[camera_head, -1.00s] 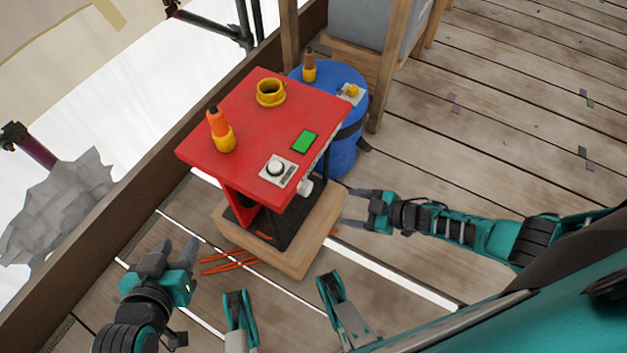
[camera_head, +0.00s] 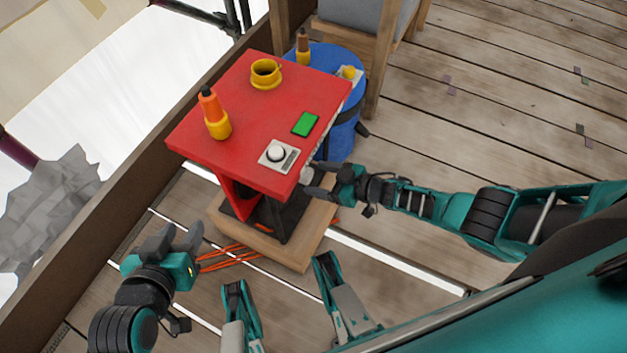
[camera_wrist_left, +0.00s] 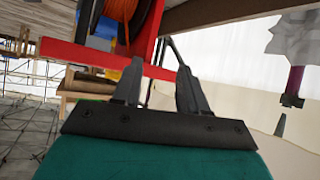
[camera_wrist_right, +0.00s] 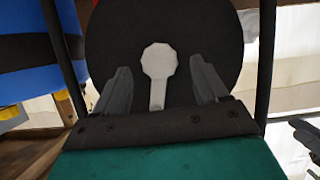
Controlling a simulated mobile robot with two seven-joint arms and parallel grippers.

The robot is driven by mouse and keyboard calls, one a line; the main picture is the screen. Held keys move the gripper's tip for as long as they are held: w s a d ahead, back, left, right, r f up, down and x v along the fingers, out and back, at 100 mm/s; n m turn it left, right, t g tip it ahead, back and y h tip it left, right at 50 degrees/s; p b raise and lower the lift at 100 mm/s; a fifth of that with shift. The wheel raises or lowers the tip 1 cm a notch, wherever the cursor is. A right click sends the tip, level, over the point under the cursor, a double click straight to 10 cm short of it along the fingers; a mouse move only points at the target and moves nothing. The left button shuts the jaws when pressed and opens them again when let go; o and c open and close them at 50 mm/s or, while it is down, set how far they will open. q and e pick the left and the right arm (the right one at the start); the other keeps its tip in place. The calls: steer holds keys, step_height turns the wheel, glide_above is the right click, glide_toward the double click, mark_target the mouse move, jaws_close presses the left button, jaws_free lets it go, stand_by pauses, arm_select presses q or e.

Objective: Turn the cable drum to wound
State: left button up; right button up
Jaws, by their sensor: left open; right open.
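The cable drum shows in the right wrist view as a black disc (camera_wrist_right: 205,50) with a pale grey knobbed lever (camera_wrist_right: 159,62) on its face, the knob up and the stem down. In the left wrist view, orange cable (camera_wrist_left: 122,12) is on the drum beneath the red top. My right gripper (camera_head: 312,179) is open at the right side of the red-topped stand (camera_head: 245,125); the lever lies between its fingers in view, contact unclear. My left gripper (camera_head: 177,238) is open and empty, left of the stand's wooden base (camera_head: 280,250).
On the red top are a yellow cup (camera_head: 265,73), an orange-and-yellow bottle (camera_head: 214,113), a dial plate (camera_head: 278,155) and a green panel (camera_head: 305,124). A blue barrel (camera_head: 343,130) stands close behind. Orange cable strands (camera_head: 225,259) lie on the planks near my left gripper.

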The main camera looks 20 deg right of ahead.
steer(key=shift+b+x, duration=0.4)
steer(key=shift+x, duration=0.95)
steer(key=shift+c, duration=0.4)
jaws_close()
